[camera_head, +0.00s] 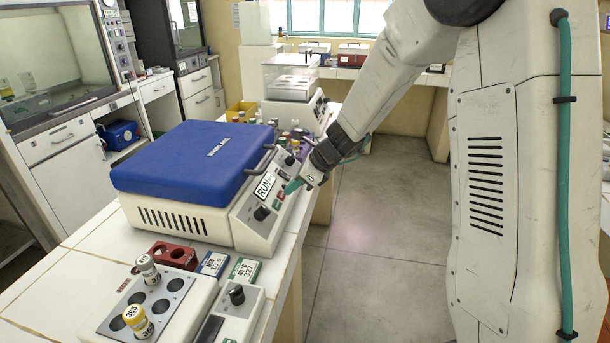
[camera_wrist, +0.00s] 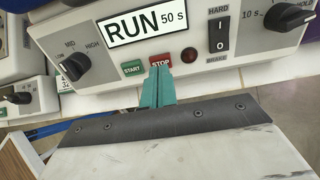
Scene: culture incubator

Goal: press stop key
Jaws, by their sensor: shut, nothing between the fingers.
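The red STOP key (camera_wrist: 160,60) is on the sloped front panel of the white device with the blue lid (camera_head: 195,160). The green START key (camera_wrist: 132,68) is just left of it. The panel display (camera_wrist: 142,26) reads RUN 50 s. My gripper (camera_wrist: 158,70) is shut and empty, its teal fingertips at the lower edge of the STOP key. I cannot tell whether they touch it. In the head view my gripper (camera_head: 291,187) is at the panel from the right, and the keys are partly hidden behind it.
A dark knob (camera_wrist: 73,67) is left of the keys. A round red lamp (camera_wrist: 189,55) and a HARD/BRAKE rocker switch (camera_wrist: 220,34) are close on the right. In the head view, a block with capped tubes (camera_head: 187,290) stands in front, and open floor (camera_head: 375,230) lies right of the bench.

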